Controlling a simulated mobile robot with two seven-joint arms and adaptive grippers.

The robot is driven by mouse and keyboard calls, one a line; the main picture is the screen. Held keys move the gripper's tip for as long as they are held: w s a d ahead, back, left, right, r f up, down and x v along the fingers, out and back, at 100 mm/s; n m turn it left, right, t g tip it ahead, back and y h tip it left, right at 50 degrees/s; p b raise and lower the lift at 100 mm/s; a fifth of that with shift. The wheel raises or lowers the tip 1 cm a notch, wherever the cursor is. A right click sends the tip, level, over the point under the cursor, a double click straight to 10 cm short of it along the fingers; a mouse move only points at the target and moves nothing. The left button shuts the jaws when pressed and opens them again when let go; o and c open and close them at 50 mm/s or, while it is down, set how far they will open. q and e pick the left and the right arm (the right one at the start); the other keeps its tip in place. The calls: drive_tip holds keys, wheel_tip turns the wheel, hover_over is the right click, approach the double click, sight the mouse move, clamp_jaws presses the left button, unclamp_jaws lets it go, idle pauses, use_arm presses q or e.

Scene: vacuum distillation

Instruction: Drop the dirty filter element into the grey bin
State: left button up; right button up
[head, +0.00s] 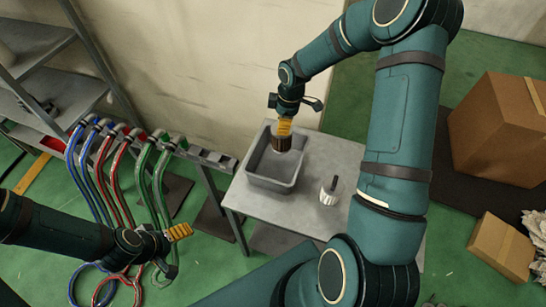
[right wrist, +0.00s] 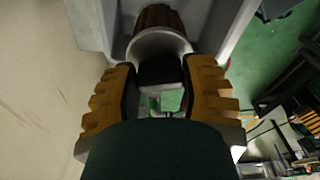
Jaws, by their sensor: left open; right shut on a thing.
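The dirty filter element (head: 281,144) is brown and pleated and hangs over the opening of the grey bin (head: 271,185). My right gripper (head: 286,125) is shut on its top end from above. In the right wrist view the brown pleats (right wrist: 157,17) show beyond a pale metal cap, with a dark stub between the fingers (right wrist: 160,85). Grey bin walls (right wrist: 228,38) show on both sides of the element. I cannot tell how far its lower end is above the bin floor. My left gripper (head: 180,232) is open and empty, far left of the bin.
A white filter element (head: 330,190) stands on the grey table (head: 308,210), right of the bin. Blue, red and green hoses (head: 120,165) hang from a rack at left. Cardboard boxes (head: 495,125) are at right. A shelf (head: 35,60) stands at upper left.

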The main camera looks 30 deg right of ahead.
drive_tip(key=shift+f, duration=0.6)
drive_tip(key=shift+f+b, duration=1.05)
drive_tip(key=shift+f, duration=1.25)
drive_tip(key=shift+s, duration=0.1)
drive_tip(key=o, duration=1.3)
drive_tip(key=shift+r, duration=0.1)
drive_tip(key=r, duration=0.8)
drive_tip(key=d+r, duration=0.1)
drive_tip(key=r, duration=0.2)
drive_tip(key=shift+s+r, duration=0.4)
